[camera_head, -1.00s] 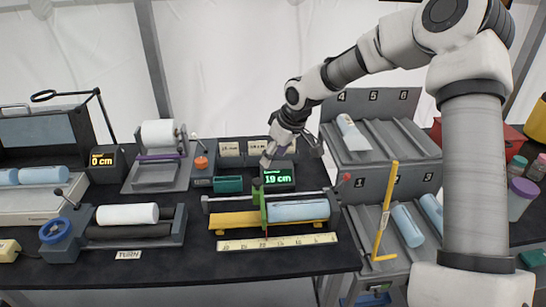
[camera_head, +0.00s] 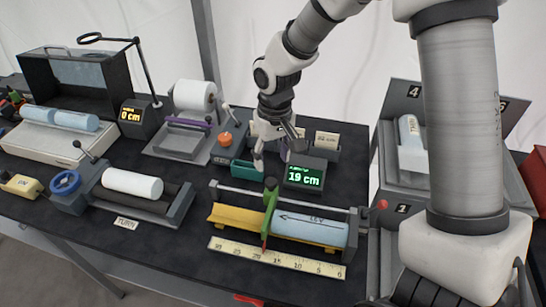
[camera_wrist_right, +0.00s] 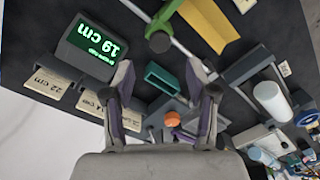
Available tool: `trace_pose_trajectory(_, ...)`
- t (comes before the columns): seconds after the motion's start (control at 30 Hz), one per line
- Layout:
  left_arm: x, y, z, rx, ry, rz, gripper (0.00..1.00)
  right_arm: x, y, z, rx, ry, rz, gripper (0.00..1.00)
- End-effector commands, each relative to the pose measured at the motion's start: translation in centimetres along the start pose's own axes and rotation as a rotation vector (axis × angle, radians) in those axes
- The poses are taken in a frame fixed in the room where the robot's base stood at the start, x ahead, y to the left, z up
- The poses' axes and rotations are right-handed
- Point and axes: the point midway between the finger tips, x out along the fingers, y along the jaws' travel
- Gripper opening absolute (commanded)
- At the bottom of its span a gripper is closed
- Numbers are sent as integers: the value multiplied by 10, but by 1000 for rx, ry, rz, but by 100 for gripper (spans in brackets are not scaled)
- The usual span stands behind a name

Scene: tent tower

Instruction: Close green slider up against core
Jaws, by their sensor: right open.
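The green slider (camera_head: 269,210) stands upright across the yellow trough (camera_head: 236,217) of the measuring rig, a dark knob on its top. A light blue core (camera_head: 310,229) lies in the trough just right of it; I cannot tell if they touch. My right gripper (camera_head: 277,152) is open and empty, above and behind the slider, near the green display reading 19 cm (camera_head: 303,176). In the right wrist view its fingers (camera_wrist_right: 163,78) are apart, and the slider (camera_wrist_right: 188,42) is near the top edge, beyond them. My left gripper is not in view.
A yellow ruler (camera_head: 275,258) lies in front of the trough. A teal box (camera_head: 245,171) and an orange knob (camera_head: 225,139) are near my right gripper. A roller stand with a white roll (camera_head: 132,184) is to the left, a slotted rack (camera_head: 408,170) to the right.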

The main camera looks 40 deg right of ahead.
Motion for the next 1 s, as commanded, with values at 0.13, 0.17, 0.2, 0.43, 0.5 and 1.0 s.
trace_pose_trajectory(0.13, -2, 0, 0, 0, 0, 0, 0, -2, -4, 3, -25, -4, 40, 57)
trace_pose_trajectory(0.17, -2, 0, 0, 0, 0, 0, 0, -2, -4, 3, -27, -4, 43, 57)
trace_pose_trajectory(0.2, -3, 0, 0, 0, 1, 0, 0, 0, -4, 3, -29, -4, 46, 57)
trace_pose_trajectory(0.43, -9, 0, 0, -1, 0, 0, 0, 36, -3, 4, -29, -9, 45, 57)
trace_pose_trajectory(0.5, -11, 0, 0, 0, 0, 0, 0, 50, -2, 4, -29, -8, 44, 57)
trace_pose_trajectory(1.0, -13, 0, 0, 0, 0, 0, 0, 75, -1, 2, -29, -1, 44, 33)
